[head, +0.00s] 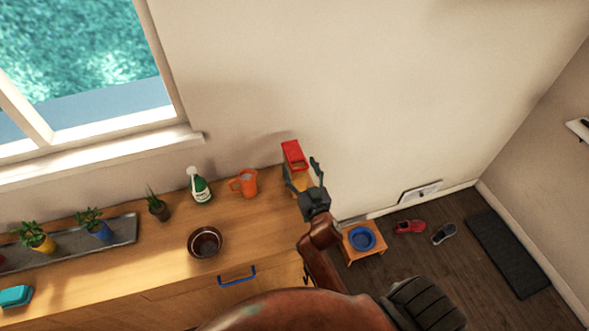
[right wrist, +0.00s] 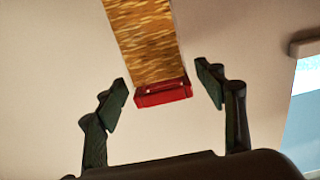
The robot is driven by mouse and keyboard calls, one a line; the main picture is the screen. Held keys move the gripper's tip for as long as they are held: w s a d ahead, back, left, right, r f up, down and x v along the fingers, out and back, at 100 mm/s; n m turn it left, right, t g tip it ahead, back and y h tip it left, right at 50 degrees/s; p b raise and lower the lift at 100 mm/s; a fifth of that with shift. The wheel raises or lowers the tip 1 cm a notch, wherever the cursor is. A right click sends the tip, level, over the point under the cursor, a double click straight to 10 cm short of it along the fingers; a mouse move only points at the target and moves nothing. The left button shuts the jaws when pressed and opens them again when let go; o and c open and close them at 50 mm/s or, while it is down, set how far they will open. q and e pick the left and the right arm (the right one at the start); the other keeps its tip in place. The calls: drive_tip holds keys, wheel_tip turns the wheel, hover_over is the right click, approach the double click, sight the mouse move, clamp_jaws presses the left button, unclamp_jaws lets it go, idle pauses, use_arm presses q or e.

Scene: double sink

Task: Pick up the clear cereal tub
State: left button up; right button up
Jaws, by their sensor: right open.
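The clear cereal tub (head: 293,154) stands at the right end of the wooden counter, against the wall, with a red lid and golden cereal showing through. In the right wrist view the tub (right wrist: 146,42) appears with its red lid towards my gripper. My right gripper (head: 302,173) is open at the tub, its fingers spread to either side. In the right wrist view the fingertips (right wrist: 163,83) flank the lid end, with visible gaps on both sides. The gripper partly hides the tub's lower part in the head view. My left gripper is not in view.
An orange jug (head: 246,183) and a green bottle (head: 200,187) stand left of the tub. A dark bowl (head: 205,243) sits near the counter's front. Potted plants stand further left. A small stool with a blue bowl (head: 362,238) is on the floor to the right.

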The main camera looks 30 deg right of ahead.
sight(294, 156)
drive_tip(key=x, duration=0.4)
drive_tip(key=shift+w+a+r, duration=0.1)
drive_tip(key=shift+w+r, duration=0.1)
drive_tip(key=shift+w, duration=0.5)
drive_tip(key=c, duration=1)
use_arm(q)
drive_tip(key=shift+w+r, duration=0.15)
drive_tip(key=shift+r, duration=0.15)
use_arm(e)
clamp_jaws()
